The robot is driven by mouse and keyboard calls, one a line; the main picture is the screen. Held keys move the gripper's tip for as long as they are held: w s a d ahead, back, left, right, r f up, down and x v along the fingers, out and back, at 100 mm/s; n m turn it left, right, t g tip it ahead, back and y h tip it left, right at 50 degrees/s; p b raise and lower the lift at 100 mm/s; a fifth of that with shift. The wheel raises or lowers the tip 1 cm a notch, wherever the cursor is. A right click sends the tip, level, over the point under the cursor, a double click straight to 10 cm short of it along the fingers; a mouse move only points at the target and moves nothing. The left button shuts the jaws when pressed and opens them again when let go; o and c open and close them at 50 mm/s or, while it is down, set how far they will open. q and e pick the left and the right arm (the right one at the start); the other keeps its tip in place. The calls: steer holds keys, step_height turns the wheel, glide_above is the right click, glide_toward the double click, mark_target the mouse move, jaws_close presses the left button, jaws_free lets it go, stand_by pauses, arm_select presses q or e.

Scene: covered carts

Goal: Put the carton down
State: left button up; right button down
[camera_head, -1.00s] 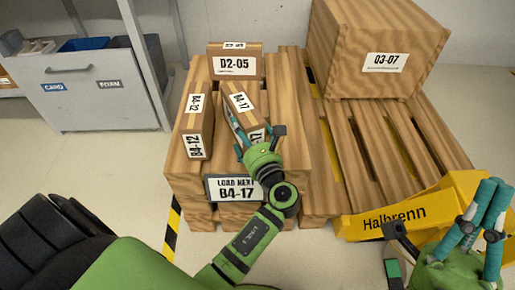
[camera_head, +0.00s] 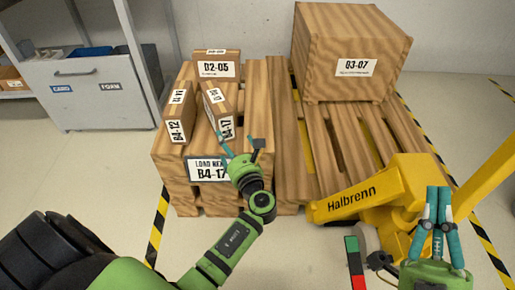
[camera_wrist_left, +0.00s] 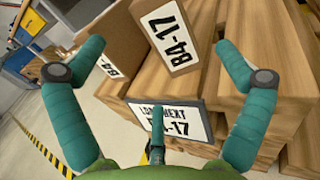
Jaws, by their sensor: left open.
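The carton B4-17 (camera_head: 219,106) is a narrow wooden-brown box with white labels. It stands on the slatted wooden stack (camera_head: 258,92), behind the "LOAD NEXT B4-17" sign (camera_head: 207,169). My left gripper (camera_head: 240,143) is open just in front of the carton and holds nothing. In the left wrist view the carton (camera_wrist_left: 168,32) shows beyond and between the spread fingers, apart from them, its lower edge near the top of the sign (camera_wrist_left: 170,122). My right gripper (camera_head: 438,190) is at the lower right, its fingertips together with nothing visible between them.
Carton B4-12 (camera_head: 178,112) stands left of B4-17, and D2-05 (camera_head: 216,68) is behind. A large crate Q3-07 (camera_head: 350,50) sits on the right pallet (camera_head: 350,150). A yellow Halbrenn machine (camera_head: 375,188) stands in front of that pallet. A grey cabinet (camera_head: 95,92) is at left.

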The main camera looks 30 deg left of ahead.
arm_select(q)
steer(key=s+d+r+n+t+h, duration=0.1)
steer(key=d+r+n+t+h, duration=0.35)
steer(key=d+h, duration=0.5)
steer(key=s+d+r+n+t+h, duration=0.1)
steer(key=d+r+n+t+h, duration=0.3)
steer(key=d+h, duration=0.55)
steer(key=s+d+r+n+t+h, duration=0.2)
steer(key=s+r+n, duration=0.3)
steer(key=r, duration=0.3)
steer(key=s+d+r+n+t+h, duration=0.2)
steer(key=s+d+r+n+h, duration=0.1)
steer(key=s+d+r+n, duration=0.2)
step_height(320, 180, up, 3)
steer(key=shift+s+r+n, duration=0.1)
steer(key=shift+s+n, duration=0.45)
steer(key=shift+s, duration=0.65)
